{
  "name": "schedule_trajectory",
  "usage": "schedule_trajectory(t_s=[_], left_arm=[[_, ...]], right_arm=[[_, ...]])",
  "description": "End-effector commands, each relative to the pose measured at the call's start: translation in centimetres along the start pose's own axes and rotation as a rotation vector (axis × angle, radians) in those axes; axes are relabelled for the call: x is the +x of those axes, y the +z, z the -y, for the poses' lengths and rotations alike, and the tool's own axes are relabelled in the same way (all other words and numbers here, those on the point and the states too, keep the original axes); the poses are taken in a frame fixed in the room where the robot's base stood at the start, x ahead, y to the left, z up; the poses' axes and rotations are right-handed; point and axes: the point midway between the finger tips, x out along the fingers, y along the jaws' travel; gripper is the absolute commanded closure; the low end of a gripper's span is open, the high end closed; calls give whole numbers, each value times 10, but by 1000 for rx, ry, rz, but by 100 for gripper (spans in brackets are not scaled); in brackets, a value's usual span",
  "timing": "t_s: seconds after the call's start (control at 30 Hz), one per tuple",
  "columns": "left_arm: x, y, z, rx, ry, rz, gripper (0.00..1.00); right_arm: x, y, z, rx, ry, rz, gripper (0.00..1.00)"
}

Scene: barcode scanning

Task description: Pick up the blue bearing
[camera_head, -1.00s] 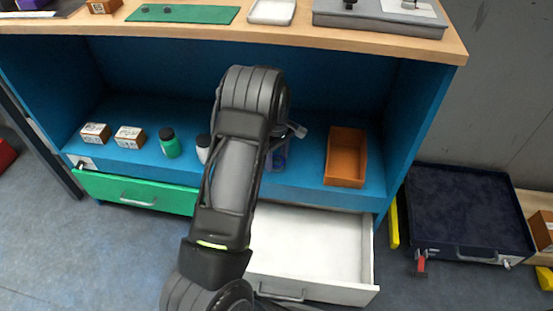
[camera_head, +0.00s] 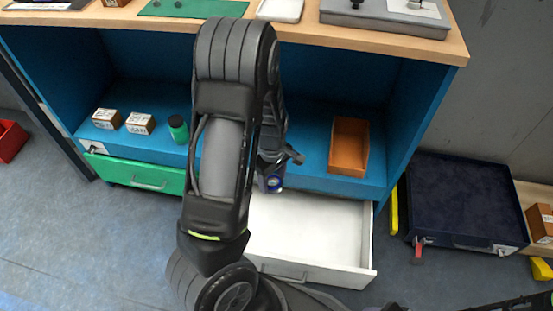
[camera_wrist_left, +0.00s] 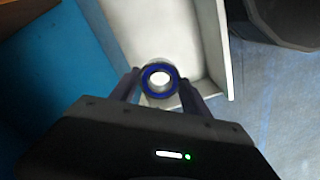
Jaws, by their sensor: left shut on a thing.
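The blue bearing (camera_wrist_left: 159,78) is a small ring with a blue rim and a pale centre. In the left wrist view it sits between the two fingertips of my left gripper (camera_wrist_left: 158,86), which is shut on it. In the head view the bearing (camera_head: 274,183) shows just below the gripper (camera_head: 277,172), at the front edge of the blue shelf and over the open white drawer (camera_head: 318,228). My left arm hides part of the shelf. The gripper of my right arm cannot be made out.
A green drawer front (camera_head: 130,174) is at left. A dark case (camera_head: 470,200) stands on the floor at right. The wooden tabletop (camera_head: 300,30) overhangs the shelf.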

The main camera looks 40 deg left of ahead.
Motion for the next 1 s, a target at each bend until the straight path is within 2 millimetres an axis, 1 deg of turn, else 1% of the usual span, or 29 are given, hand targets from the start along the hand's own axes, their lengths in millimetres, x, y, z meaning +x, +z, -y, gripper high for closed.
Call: schedule_trajectory(t_s=[0.1,0.3,1.0], left_arm=[[-2,9,13,1,0,1,98],[0,15,22,0,0,0,98],[0,15,22,0,0,0,98]], right_arm=[[-4,1,3,-2,-1,3,64],[-6,2,4,-3,-2,5,64],[-5,2,3,-2,-2,4,64]])
